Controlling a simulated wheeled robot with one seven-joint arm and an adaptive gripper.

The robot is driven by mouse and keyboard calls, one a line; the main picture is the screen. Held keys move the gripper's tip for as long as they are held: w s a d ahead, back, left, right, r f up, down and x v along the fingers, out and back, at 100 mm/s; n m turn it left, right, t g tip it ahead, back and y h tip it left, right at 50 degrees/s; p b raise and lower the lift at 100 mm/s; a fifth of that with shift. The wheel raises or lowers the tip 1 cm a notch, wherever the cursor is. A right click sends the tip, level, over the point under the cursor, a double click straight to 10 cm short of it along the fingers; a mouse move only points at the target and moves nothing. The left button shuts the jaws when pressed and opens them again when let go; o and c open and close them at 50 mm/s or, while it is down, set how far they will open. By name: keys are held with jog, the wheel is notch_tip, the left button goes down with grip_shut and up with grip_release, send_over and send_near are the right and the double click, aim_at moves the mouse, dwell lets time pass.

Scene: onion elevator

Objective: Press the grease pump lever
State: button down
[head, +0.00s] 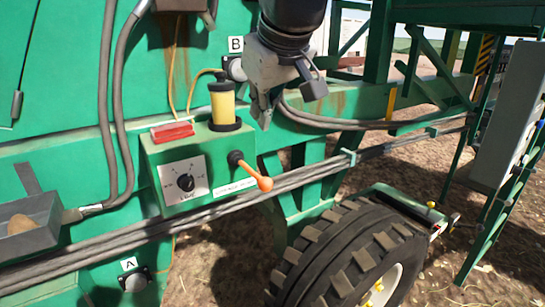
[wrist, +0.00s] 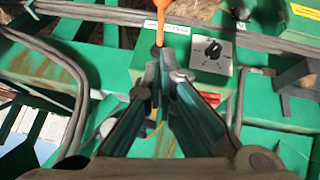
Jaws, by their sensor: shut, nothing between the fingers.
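The grease pump is a green box (head: 222,152) with a yellow reservoir (head: 222,102) on top and a dial (head: 184,182) on its front. Its orange lever (head: 254,174) sticks out from a black pivot at the box's right side and slopes down to the right, ending in a round knob. The lever also shows at the top of the wrist view (wrist: 164,22), just beyond the fingertips. My gripper (head: 263,122) is shut and empty, pointing down, to the right of the reservoir and above the lever. I cannot tell whether it touches the lever.
Grey hoses (head: 150,234) run along the green machine below the box. A red block (head: 172,131) sits on the box top. A grey tray (head: 30,226) is at the left. A large tyre (head: 345,258) stands at lower right. Round fittings sit beside labels A and B.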

jog(key=shift+f, duration=0.1)
send_over(263, 178)
jog(key=a, duration=0.1)
notch_tip(263, 178, down, 8)
jog(key=shift+w+a+f, duration=0.1)
jog(key=f, duration=0.3)
jog(key=shift+d, duration=0.4)
jog(key=shift+d+f, duration=0.15)
jog(key=shift+f, duration=0.2)
jog(key=shift+f+b, duration=0.15)
jog(key=shift+b, duration=0.25)
